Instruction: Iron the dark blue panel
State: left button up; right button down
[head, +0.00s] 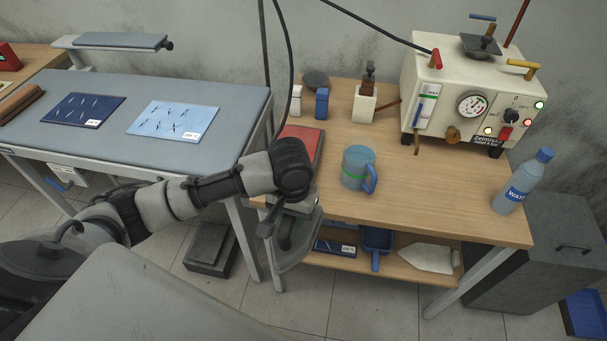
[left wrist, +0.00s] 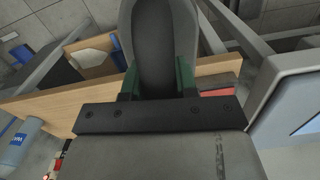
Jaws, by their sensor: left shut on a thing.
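The dark blue panel (head: 83,110) lies flat at the left of the grey ironing table (head: 215,92), with several pale marks and a white label on it. A light blue panel (head: 173,121) lies to its right. My left gripper (head: 284,212) is shut on the grey iron (head: 303,238), in front of the wooden table's left end. In the left wrist view the green fingers (left wrist: 159,80) sit either side of the iron's dark handle (left wrist: 166,45). The iron looks tilted; its soleplate is not clearly seen. My right gripper is not in view.
The wooden table (head: 440,203) bears a red pad (head: 303,146), a mug (head: 355,168), a water bottle (head: 522,181) and a steam generator (head: 455,95). Its lower shelf holds a blue scoop (head: 376,240). A dark pedal (head: 210,248) lies on the floor. The ironing table's front is clear.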

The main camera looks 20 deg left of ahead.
aim_at(280, 259)
pick_arm(q)
jog(key=shift+m, duration=0.5)
jog(key=s+f, duration=0.4)
jog(key=s, duration=0.1)
jog(key=s+f, duration=0.2)
jog(key=s, duration=0.1)
jog(key=shift+s+d+f, duration=0.2)
jog(key=shift+s+d, duration=0.05)
jog(key=shift+d, duration=0.15)
jog(key=shift+w+d+r, duration=0.1)
jog(key=shift+d, duration=0.05)
